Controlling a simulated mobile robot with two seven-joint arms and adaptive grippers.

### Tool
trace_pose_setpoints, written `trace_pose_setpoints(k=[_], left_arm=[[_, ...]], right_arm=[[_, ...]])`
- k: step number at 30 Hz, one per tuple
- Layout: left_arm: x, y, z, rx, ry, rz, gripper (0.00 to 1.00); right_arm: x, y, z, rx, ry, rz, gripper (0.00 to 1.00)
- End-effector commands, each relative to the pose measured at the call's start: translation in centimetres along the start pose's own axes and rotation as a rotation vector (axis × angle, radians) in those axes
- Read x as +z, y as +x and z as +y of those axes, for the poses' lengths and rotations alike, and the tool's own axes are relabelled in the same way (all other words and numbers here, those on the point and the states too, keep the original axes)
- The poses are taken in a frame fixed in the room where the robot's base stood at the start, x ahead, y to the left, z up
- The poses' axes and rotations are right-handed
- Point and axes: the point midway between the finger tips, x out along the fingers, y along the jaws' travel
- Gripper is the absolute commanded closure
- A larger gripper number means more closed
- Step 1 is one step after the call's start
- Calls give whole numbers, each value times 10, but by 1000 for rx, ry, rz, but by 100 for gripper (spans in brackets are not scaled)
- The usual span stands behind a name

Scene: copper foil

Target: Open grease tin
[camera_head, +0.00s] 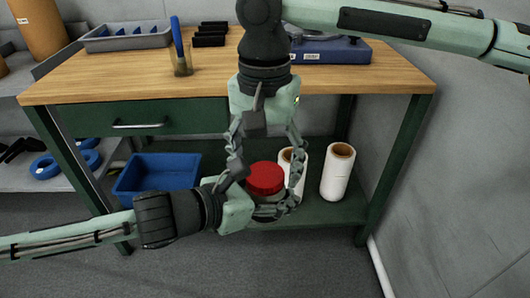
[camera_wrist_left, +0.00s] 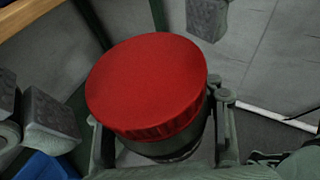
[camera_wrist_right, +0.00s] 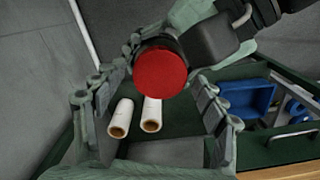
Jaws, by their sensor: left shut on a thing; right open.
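The grease tin has a red round lid (camera_head: 265,178), which faces up in the head view. The lid fills much of the left wrist view (camera_wrist_left: 147,85), with a strip of the tin's darker body (camera_wrist_left: 168,152) below it. The lid also shows in the right wrist view (camera_wrist_right: 160,74). My left gripper (camera_head: 258,199) is shut on the tin's body from the left, below the lid. My right gripper (camera_head: 266,170) comes down from above, open, with its fingers spread to either side of the lid. Its fingers partly hide the tin, and contact with the lid cannot be told.
Two white rolls (camera_head: 338,172) stand on the green lower shelf (camera_head: 315,212), right of the tin. A blue bin (camera_head: 157,177) is at the left of the shelf.

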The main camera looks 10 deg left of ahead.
Motion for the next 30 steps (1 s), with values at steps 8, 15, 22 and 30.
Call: trace_pose_setpoints(k=[8, 15, 22, 30], left_arm=[[1, 0, 0, -1, 1, -3, 100], [1, 0, 0, -1, 1, -3, 100], [1, 0, 0, -1, 1, -3, 100], [2, 0, 0, -1, 1, -3, 100]], right_arm=[[0, 0, 0, 0, 0, 0, 36], [0, 0, 0, 0, 0, 0, 66], [0, 0, 0, 0, -37, -1, 81], [0, 0, 0, 0, -281, -1, 81]])
